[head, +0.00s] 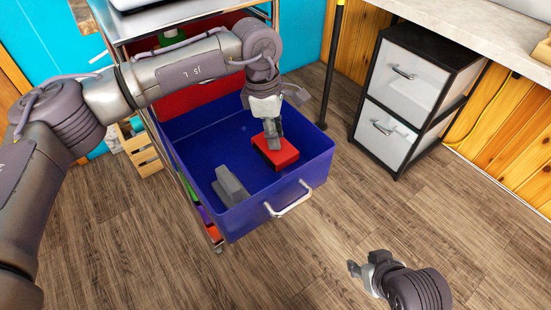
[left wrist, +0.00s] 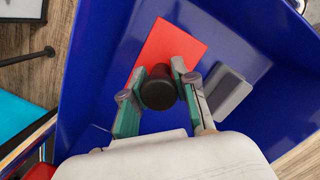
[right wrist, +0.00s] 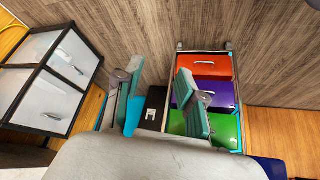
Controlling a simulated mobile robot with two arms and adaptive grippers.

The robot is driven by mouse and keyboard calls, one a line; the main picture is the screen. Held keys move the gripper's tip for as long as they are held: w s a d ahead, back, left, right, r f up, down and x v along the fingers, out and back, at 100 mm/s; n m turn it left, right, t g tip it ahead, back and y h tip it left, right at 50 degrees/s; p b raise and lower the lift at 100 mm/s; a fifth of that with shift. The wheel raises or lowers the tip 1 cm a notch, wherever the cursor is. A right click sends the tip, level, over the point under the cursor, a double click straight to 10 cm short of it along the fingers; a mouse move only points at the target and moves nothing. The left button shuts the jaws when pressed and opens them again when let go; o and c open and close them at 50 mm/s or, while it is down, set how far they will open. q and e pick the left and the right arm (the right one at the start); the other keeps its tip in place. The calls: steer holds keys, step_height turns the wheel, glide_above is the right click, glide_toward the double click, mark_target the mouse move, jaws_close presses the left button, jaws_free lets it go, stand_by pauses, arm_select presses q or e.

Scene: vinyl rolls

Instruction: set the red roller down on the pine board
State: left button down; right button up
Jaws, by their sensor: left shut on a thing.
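The red roller (head: 281,155) shows as a flat red block with a dark round part above it, inside the open blue drawer (head: 308,172). In the left wrist view its red face (left wrist: 168,48) lies behind the black round part (left wrist: 158,90). My left gripper (head: 272,132) points down into the drawer and is shut on that black part. I cannot tell whether the red block touches the drawer floor. My right gripper (head: 367,268) is over the floor at lower right; its fingers (right wrist: 160,90) are apart and empty. I cannot make out a pine board.
A grey block (head: 230,186) lies in the drawer; it also shows in the left wrist view (left wrist: 228,92). The drawer's front handle (head: 288,200) sticks out. A black-framed white drawer unit (head: 405,95) stands right. A wooden crate (head: 143,157) is left. The floor between is clear.

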steer(key=shift+s+d+f+g+h+p, duration=0.1)
steer(key=shift+s+d+f+g, duration=0.2)
steer(key=shift+s, duration=0.4)
steer(key=shift+s+d+f+g+h+p, duration=0.15)
steer(key=shift+s+g, duration=0.3)
steer(key=shift+s, duration=0.25)
steer(key=shift+s+d+f+g+h+p, duration=0.1)
steer(key=shift+s+g, duration=0.25)
steer(key=shift+s, duration=0.35)
